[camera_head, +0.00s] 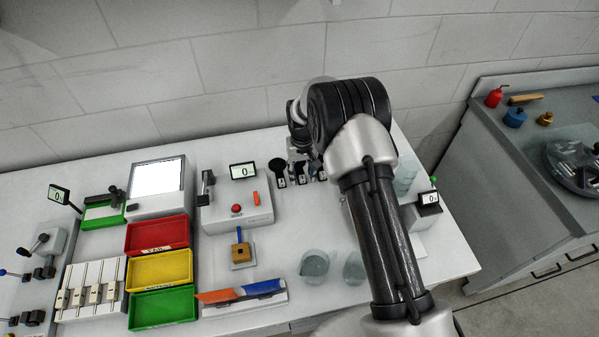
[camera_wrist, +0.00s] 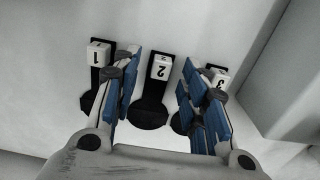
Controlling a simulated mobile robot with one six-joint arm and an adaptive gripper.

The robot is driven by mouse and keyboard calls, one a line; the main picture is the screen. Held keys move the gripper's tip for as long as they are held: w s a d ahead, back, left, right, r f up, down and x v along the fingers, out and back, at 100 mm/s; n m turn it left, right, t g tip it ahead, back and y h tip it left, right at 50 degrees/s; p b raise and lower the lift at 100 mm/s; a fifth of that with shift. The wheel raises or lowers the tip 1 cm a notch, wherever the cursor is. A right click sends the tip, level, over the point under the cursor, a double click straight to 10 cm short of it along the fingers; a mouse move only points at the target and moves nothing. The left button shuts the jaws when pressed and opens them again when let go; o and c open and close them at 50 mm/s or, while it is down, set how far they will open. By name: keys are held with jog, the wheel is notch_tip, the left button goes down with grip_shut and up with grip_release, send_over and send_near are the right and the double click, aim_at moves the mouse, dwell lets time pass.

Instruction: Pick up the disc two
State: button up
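Disc two (camera_wrist: 150,108) is a black round plate with a handle and a white block marked "2", in the middle of the wrist view. My gripper (camera_wrist: 160,68) is open, with one blue-padded finger on each side of disc two. No contact with it is visible. Disc one (camera_wrist: 87,103), marked "1", is left of the left finger and partly behind it. Disc three (camera_wrist: 218,75), marked "3", is mostly hidden behind the right finger. In the head view my gripper (camera_head: 302,160) is above the row at the table's back, and disc one (camera_head: 277,165) shows at its left.
A box with a red button (camera_head: 236,209) and a small display stands left of the discs. Red, yellow and green trays (camera_head: 160,308) are farther left. Glass beakers (camera_head: 314,266) stand near the front edge. A scale (camera_head: 428,207) is right of my arm. The wall is close behind.

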jog(key=shift+f, duration=0.45)
jog(key=shift+r, duration=0.1)
jog(key=shift+c, duration=0.5)
jog(key=c, duration=0.8)
